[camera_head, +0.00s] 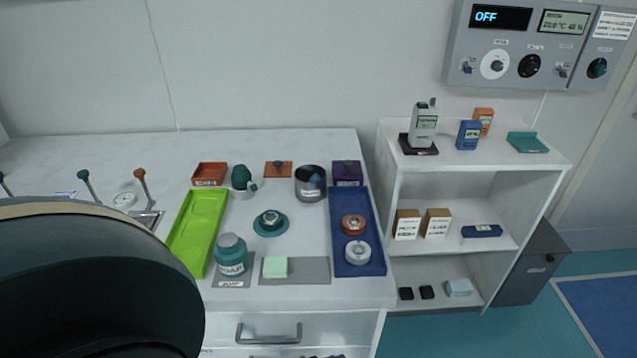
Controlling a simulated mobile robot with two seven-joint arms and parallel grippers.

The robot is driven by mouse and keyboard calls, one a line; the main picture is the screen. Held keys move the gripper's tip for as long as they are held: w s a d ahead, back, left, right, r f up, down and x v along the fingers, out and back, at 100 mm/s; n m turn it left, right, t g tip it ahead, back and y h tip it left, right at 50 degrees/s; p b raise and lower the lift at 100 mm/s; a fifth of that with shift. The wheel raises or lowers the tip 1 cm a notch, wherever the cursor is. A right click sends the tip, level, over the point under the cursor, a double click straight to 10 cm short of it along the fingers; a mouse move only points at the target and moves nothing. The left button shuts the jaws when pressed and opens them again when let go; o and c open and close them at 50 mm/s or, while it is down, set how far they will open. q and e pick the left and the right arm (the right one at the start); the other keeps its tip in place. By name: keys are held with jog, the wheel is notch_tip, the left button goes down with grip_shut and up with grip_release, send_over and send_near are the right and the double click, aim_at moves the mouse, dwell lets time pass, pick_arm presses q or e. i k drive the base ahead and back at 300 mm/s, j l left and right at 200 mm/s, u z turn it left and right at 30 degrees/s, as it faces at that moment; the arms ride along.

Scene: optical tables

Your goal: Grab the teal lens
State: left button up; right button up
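A round teal piece (270,222), which looks like the teal lens, lies on the white tabletop (300,238) between the green tray and the blue tray. It has a wide teal rim and a smaller grey and dark raised centre. Nothing touches it. An orange ring-shaped lens (353,224) and a whitish one (358,252) lie in the blue tray (352,200). Neither of my grippers is in view. A large dark rounded shape, apparently part of my arm, covers the lower left and hides the table there.
A teal jar (231,257) stands in front, beside a pale green block (275,267) on a grey mat (312,270). The green tray (186,248) is left. A dark cylinder (310,184) and small boxes stand behind. A white shelf (480,187) is right.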

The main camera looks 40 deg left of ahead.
aim_at(271, 220)
jog(key=u, duration=1.55)
